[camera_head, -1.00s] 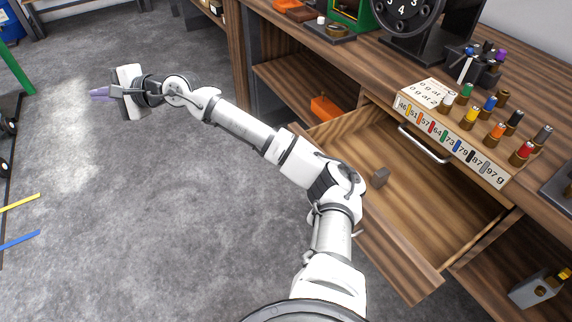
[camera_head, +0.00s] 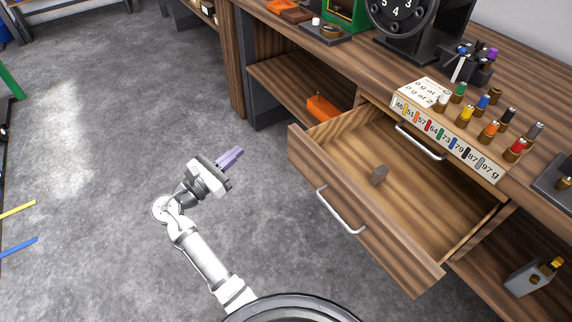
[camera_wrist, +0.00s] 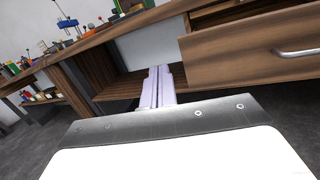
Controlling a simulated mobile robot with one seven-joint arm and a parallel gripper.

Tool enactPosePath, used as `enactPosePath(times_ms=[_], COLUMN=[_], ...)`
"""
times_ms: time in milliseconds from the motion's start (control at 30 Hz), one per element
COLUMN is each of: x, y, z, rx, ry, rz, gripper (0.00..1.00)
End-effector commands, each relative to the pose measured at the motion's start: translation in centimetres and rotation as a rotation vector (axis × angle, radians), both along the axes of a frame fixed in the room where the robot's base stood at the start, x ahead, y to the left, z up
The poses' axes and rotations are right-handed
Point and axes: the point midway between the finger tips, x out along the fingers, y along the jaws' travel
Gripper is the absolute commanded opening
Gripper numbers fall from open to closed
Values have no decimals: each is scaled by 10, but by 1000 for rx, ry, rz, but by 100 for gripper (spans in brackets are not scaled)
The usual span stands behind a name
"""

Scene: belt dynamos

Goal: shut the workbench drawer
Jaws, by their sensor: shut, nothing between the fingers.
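The workbench drawer (camera_head: 340,195) is pulled well out from the wooden workbench (camera_head: 440,60). My gripper (camera_head: 232,157) is shut and empty, with pale purple fingers. It is in front of the drawer, left of the front panel and apart from it. The fingers also show in the wrist view (camera_wrist: 157,85).
Weights in several colours stand on a numbered rack (camera_head: 450,140) on the bench top, above another silver handle (camera_head: 420,142). An orange bin (camera_head: 322,107) sits on the shelf left of the drawer. A grey metal block (camera_head: 530,278) is lower right.

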Motion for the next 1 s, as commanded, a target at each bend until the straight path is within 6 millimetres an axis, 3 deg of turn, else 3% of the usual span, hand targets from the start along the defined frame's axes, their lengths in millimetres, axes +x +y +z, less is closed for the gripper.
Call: enactPosePath(times_ms=[33,100,200,300,467,1000], x=[-16,-35,-52,-57,-47,14], y=[-13,-29,-43,-50,-65,-148], z=[-20,-39,-55,-60,-61,-60], rx=[13,27,38,43,44,43], ry=[50,101,144,158,160,158], rz=[-68,-150,-225,-255,-259,-255], gripper=[0,0,0,0,0,0])
